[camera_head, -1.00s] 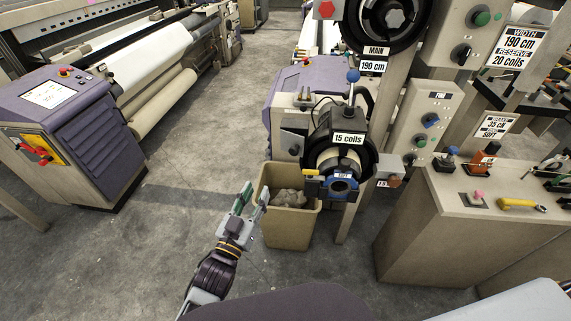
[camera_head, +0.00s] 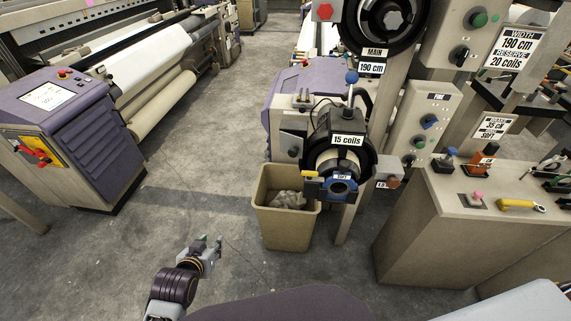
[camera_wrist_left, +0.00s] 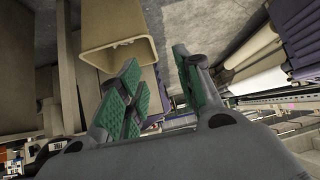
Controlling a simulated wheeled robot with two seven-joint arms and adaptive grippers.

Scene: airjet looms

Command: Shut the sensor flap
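The feeder (camera_head: 335,150) with the label "15 coils" stands right of centre in the head view. At its lower front is a blue block (camera_head: 341,189) with a round opening and a small label. A small yellow tab (camera_head: 311,174) sticks out at the block's left. I cannot tell for sure which part is the sensor flap or whether it is shut. My left gripper (camera_head: 213,243) is low and left of the feeder, well apart from it. In the left wrist view (camera_wrist_left: 157,60) its green-padded fingers are apart with nothing between them. My right gripper is not in view.
A beige bin (camera_head: 286,225) with pale waste stands on the floor below the feeder; it also shows in the left wrist view (camera_wrist_left: 112,52). A beige cabinet (camera_head: 460,235) with tools is at the right. Open floor (camera_head: 190,160) lies left of the bin.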

